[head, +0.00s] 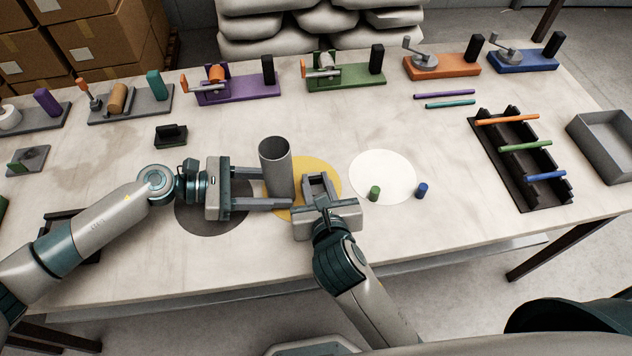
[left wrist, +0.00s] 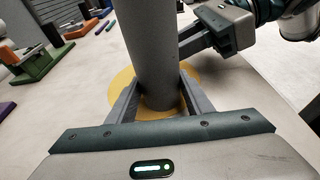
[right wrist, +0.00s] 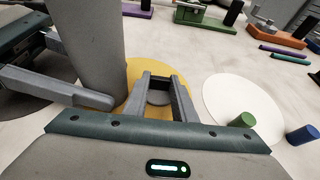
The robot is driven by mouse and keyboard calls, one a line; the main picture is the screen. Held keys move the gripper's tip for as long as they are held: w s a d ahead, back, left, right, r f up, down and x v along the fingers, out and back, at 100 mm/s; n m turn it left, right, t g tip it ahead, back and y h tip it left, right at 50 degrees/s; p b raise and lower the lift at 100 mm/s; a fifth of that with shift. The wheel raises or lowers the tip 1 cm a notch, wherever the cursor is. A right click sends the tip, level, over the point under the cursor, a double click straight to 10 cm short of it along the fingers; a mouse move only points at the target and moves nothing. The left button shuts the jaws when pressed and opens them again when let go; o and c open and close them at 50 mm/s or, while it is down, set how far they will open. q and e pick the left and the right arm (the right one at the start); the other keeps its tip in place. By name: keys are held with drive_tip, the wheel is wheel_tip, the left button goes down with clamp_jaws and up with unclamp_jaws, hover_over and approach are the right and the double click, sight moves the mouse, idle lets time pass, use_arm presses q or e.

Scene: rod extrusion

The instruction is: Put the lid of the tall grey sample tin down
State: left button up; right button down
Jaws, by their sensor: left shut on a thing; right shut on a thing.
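The tall grey sample tin (head: 274,165) stands upright over the left part of the yellow disc (head: 328,172), its top open and dark inside. My left gripper (head: 278,188) is shut on the tin low down, with a finger on each side in the left wrist view (left wrist: 155,95). My right gripper (head: 318,182) is just right of the tin, over the yellow disc. It is shut on the small grey round lid (right wrist: 159,97), seen between its fingers in the right wrist view. The lid's height above the table is hard to tell.
A white disc (head: 383,165) lies to the right, with a green plug (head: 375,193) and a blue plug (head: 422,190) near its front edge. A dark disc (head: 205,222) lies under my left gripper. A black rack (head: 500,165) with coloured rods stands right; cranked fixtures line the back.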

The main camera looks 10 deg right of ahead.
drive_tip(key=shift+r, duration=1.6)
drive_tip(key=s, duration=1.8)
drive_tip(key=shift+w, duration=0.1)
drive_tip(key=shift+w+d, duration=0.15)
drive_tip(key=shift+w, duration=0.4)
drive_tip(key=w+r, duration=0.1)
drive_tip(key=w, duration=0.2)
drive_tip(key=w+d, duration=0.1)
drive_tip(key=w, duration=0.2)
drive_tip(key=w+r, duration=0.1)
drive_tip(key=w, duration=0.2)
drive_tip(key=shift+w+d+r, duration=0.1)
drive_tip(key=shift+d+r, duration=0.2)
wheel_tip(320, 180, up, 4)
hover_over(316, 189)
drive_tip(key=s+d, duration=0.1)
drive_tip(key=d, duration=0.2)
drive_tip(key=shift+w+r, duration=0.4)
